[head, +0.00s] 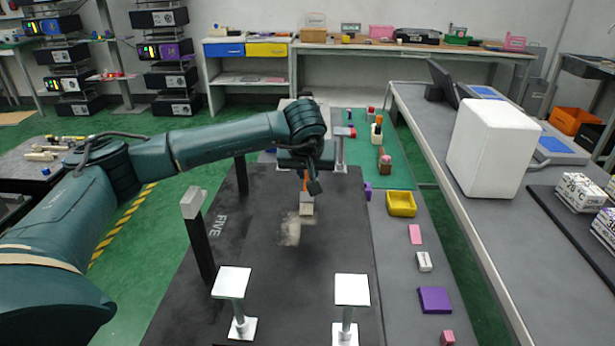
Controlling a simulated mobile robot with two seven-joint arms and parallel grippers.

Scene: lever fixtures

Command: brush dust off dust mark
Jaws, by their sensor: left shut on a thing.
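My left arm reaches in from the left, and my left gripper (308,179) points down over the dark mat. It is shut on a small brush (306,205) with an orange part and a pale lower end. The brush's lower end is at or just above the mat, at the far edge of the dust mark (291,231); I cannot tell whether it touches. The dust mark is a pale, blurry beige patch on the dark mat (265,270). The gripper hides the upper part of the brush. My right gripper is not in view.
Two white-topped posts (232,282) (351,290) stand at the near side, and a dark post (197,235) stands at the left. A yellow tray (401,204), a pink block (415,234) and a purple block (434,300) lie on the grey strip at right.

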